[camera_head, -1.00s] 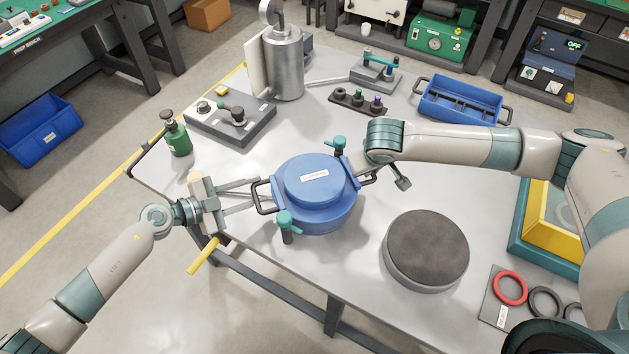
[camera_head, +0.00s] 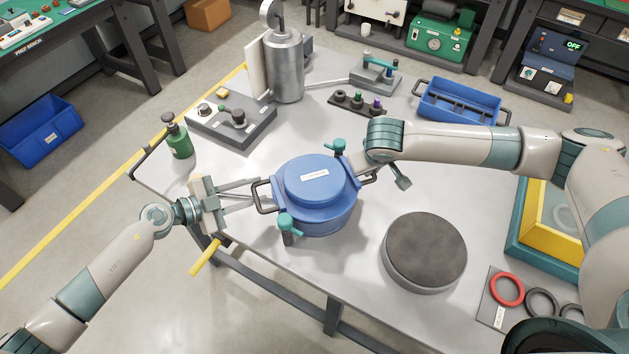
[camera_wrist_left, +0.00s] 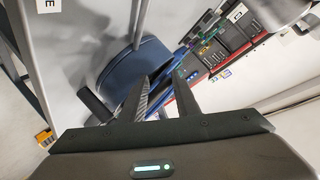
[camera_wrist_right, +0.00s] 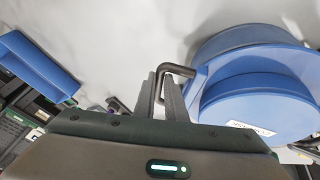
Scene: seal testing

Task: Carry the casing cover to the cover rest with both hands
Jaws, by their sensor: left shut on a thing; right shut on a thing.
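The blue round casing cover (camera_head: 318,195) sits level on top of the blue casing (camera_head: 325,227), with a dark bar handle on each side. I cannot tell any gap between cover and casing. My left gripper (camera_head: 258,192) is shut on the left handle (camera_head: 264,198). The cover's blue side shows in the left wrist view (camera_wrist_left: 125,72), where the grip itself is unclear. My right gripper (camera_wrist_right: 166,98) is shut on the right handle (camera_wrist_right: 175,69), mostly hidden by the arm in the head view. A round, dark-topped grey pad (camera_head: 426,250), apparently the cover rest, stands empty to the right.
Teal clamps (camera_head: 287,226) stand beside the casing at front and back. A green bottle (camera_head: 177,138), a grey control box (camera_head: 232,121), a metal cylinder (camera_head: 284,65) and a blue tray (camera_head: 459,101) stand farther back. Sealing rings (camera_head: 507,289) lie right of the pad. The table between casing and pad is clear.

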